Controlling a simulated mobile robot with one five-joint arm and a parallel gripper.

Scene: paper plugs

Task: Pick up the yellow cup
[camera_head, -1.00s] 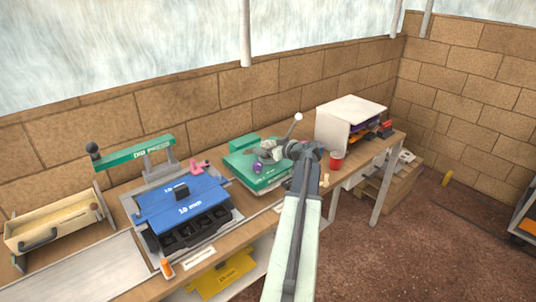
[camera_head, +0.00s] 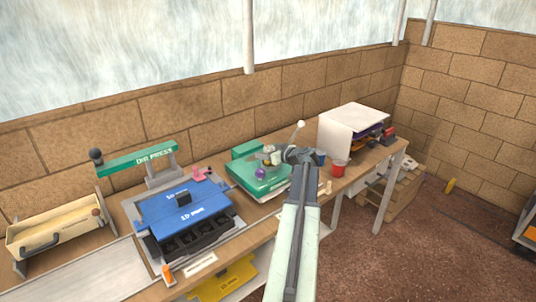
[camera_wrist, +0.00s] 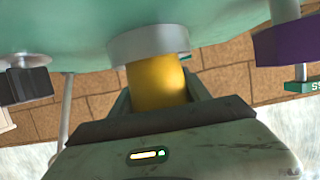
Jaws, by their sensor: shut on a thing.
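The yellow cup (camera_wrist: 157,82) sits between my jaws in the wrist view, with a pale grey ring (camera_wrist: 148,42) at its upper end in the picture. The ring lies against a green surface; I cannot tell whether the cup touches it. My gripper (camera_wrist: 158,92) is shut on the cup, one finger at each side. In the head view my gripper (camera_head: 287,156) is over the bench, beside the green machine (camera_head: 258,180). The cup is small and mostly hidden there.
A purple knob (camera_head: 260,173) is close to my gripper. A red cup (camera_head: 339,168) stands to its right, before a white shelf box (camera_head: 352,118). A blue press (camera_head: 185,209) and a green-handled press (camera_head: 140,158) are to the left. Open floor lies at the right.

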